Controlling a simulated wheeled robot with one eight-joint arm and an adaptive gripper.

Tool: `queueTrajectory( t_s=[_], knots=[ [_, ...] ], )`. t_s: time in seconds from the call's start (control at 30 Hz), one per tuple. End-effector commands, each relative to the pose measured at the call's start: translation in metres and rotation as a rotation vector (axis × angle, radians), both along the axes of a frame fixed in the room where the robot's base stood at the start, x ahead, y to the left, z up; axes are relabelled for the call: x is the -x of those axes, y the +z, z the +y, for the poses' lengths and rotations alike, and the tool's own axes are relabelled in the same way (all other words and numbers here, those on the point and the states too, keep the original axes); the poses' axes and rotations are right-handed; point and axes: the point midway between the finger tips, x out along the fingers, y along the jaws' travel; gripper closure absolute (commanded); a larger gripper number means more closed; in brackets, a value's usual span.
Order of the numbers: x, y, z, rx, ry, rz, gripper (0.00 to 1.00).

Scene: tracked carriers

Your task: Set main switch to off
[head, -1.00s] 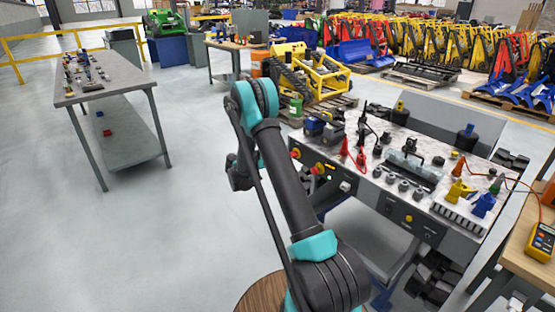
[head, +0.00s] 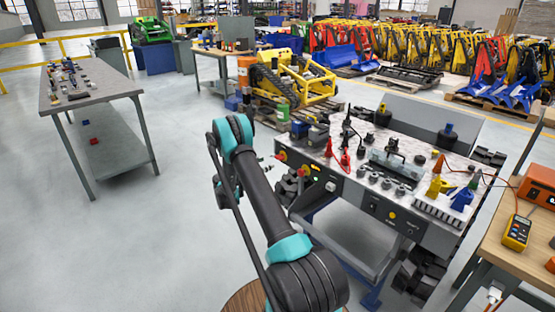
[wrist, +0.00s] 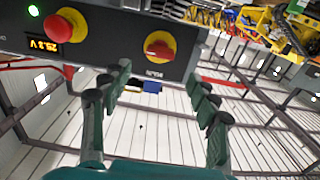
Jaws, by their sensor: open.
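The main switch is a red rotary knob on a yellow round plate (wrist: 158,46), set in the dark front panel with its label upside down in the wrist view. It also shows at the left end of the bench panel in the head view (head: 281,156). Its exact setting is hard to read. My gripper (wrist: 157,80) is open and empty. Its fingertips lie to either side of the switch in the picture, apart from it.
A red mushroom button on yellow (wrist: 65,25) sits left of the switch in the wrist view, with a lit amber display (wrist: 44,46) and green lamp (wrist: 33,10). The bench (head: 440,232) carries tools and clamps. Open floor lies to the left.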

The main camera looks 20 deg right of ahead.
Motion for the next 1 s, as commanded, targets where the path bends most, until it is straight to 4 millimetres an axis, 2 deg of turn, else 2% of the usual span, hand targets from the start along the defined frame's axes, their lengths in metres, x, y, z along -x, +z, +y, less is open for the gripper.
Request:
queueTrajectory(
  t_s=[0.03, 0.2, 0.4, 0.6, 0.9, 1.0],
  knots=[
    [-0.003, 0.000, -0.011, 0.000, -0.004, 0.000, 0.40],
    [-0.014, 0.000, -0.042, 0.000, -0.003, 0.000, 0.40],
    [-0.025, 0.000, -0.070, 0.000, -0.002, 0.000, 0.40],
    [-0.030, 0.000, -0.083, -0.001, -0.001, 0.000, 0.40],
    [-0.031, 0.000, -0.085, -0.001, 0.000, 0.000, 0.40],
    [-0.031, 0.000, -0.085, -0.001, 0.000, 0.000, 0.51]
  ],
)
